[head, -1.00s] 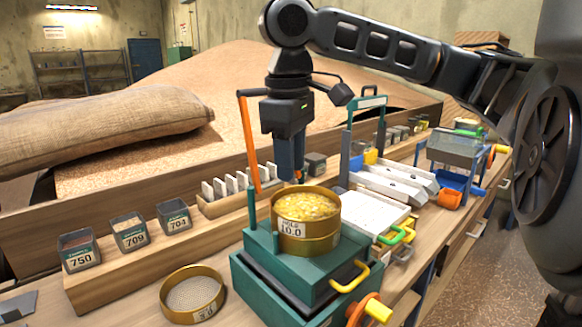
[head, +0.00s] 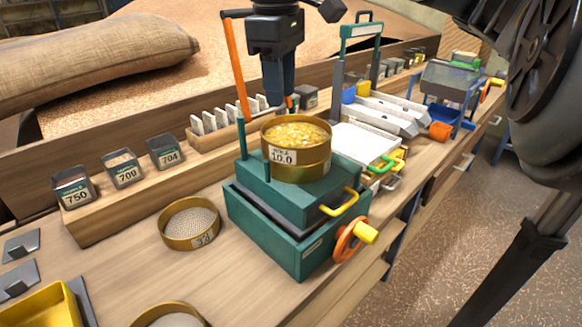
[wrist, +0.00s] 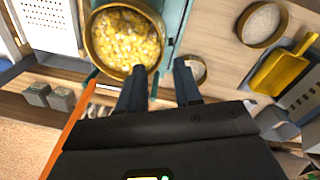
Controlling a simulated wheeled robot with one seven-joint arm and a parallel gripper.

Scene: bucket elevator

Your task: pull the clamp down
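The teal sieve shaker (head: 280,225) stands on the bench, with a brass sieve (head: 302,165) of yellow grain on top. I take the clamp to be the long orange bar (head: 237,68), which stands raised and slightly tilted behind the shaker. It also shows in the wrist view (wrist: 72,128), left of my fingers. Where its lower end joins the shaker is not clear. My gripper (head: 279,108) points down behind and above the sieve, right of the bar. In the wrist view its two fingers (wrist: 160,92) are apart with nothing between them.
An orange wheel with a yellow knob (head: 355,238) is on the shaker's front right. A second brass sieve (head: 190,222) and labelled sample tins (head: 122,170) lie to the left. White trays (head: 362,143) stand close on the right. A wooden grain bin wall (head: 130,130) runs behind.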

